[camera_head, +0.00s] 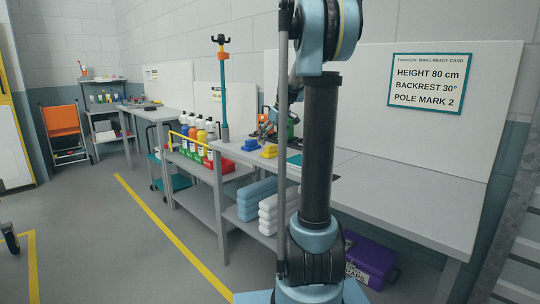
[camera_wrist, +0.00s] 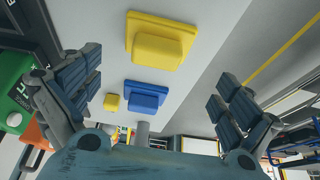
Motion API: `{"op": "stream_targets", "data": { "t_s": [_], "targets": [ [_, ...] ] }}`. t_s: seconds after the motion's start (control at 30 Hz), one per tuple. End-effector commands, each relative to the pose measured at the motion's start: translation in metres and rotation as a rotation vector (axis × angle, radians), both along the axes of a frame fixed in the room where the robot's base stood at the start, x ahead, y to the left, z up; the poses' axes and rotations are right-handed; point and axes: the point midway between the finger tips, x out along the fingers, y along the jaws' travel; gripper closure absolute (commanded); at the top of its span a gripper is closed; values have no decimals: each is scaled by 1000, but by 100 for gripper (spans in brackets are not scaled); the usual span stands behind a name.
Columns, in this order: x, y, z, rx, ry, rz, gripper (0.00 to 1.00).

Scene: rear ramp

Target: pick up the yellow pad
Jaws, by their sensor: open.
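The yellow pad (camera_wrist: 158,42), a raised block on a wider flat base, lies on the grey bench top near the upper middle of the wrist view. It also shows in the head view (camera_head: 269,152), at the bench's front part. A blue pad (camera_wrist: 146,95) of similar shape lies beside it, and shows in the head view (camera_head: 250,145). A small yellow block (camera_wrist: 112,102) is next to the blue pad. My gripper (camera_wrist: 160,68) is open and empty, its fingers spread on either side of the pads. In the head view, my arm partly hides the gripper (camera_head: 268,126).
A green and black object (camera_wrist: 18,90) is close to the left finger. A pole (camera_head: 224,95) stands at the bench's left end, near coloured bottles (camera_head: 190,130). Folded blue and white towels (camera_head: 257,195) fill the lower shelf. The right bench top (camera_head: 410,185) is clear.

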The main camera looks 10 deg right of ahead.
Motion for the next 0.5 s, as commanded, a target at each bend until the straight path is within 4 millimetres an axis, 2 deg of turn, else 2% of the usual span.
{"op": "stream_targets", "data": {
  "t_s": [0.3,0.5],
  "targets": [
    [11,-1,-39,0,0,1,2],
    [14,2,-48,0,0,1,2]
  ]
}}
